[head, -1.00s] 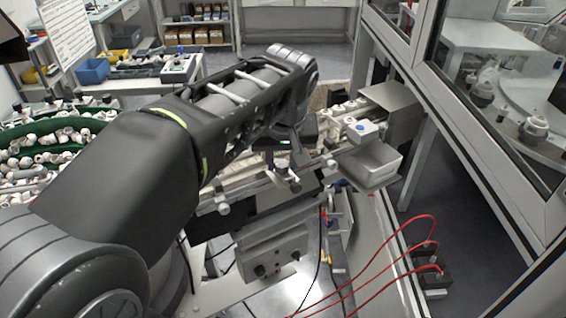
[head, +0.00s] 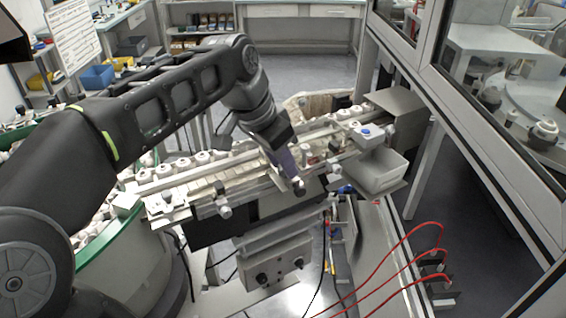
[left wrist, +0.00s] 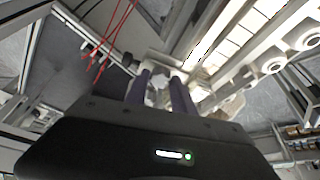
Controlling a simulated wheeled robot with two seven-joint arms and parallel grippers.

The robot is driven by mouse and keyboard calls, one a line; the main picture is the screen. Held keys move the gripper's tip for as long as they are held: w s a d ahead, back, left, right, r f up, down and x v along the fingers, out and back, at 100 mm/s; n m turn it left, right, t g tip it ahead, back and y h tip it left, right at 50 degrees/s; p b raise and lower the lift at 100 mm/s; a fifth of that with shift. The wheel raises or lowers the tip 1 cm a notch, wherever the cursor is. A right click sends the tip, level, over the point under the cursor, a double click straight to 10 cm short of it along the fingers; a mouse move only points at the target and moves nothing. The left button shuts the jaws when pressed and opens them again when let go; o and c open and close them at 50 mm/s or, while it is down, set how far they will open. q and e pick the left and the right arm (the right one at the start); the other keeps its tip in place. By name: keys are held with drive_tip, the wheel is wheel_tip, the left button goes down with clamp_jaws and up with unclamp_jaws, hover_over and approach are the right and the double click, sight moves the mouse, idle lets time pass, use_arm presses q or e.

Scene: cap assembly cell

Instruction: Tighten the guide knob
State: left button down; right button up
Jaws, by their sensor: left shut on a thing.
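The guide knob (head: 299,188) is a small grey-and-dark knob on the near guide rail of the conveyor (head: 215,180). My left gripper (head: 292,176) comes down on it from above and is shut on it. In the left wrist view, the two dark fingers of my left gripper (left wrist: 160,92) stand on either side of the pale knob (left wrist: 157,98), which they partly hide. My right gripper does not show.
Another knob (head: 224,211) sits on the near rail to the left. White caps (head: 203,157) line the conveyor. A grey bin (head: 382,171) stands to the right, near the glazed frame (head: 470,140). Red cables (head: 385,245) loop below.

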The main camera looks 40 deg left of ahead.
use_arm(q)
drive_tip(key=shift+w+a+r+m+h, duration=0.1)
drive_tip(key=shift+m+h, duration=0.35)
drive_tip(key=shift+m, duration=0.65)
drive_tip(key=shift+a+m+h, duration=0.1)
drive_tip(key=shift+m+h, duration=0.35)
drive_tip(key=shift+m, duration=0.65)
drive_tip(key=c, duration=1.1)
unclamp_jaws()
drive_tip(key=shift+o, duration=0.2)
drive_tip(key=shift+g, duration=0.3)
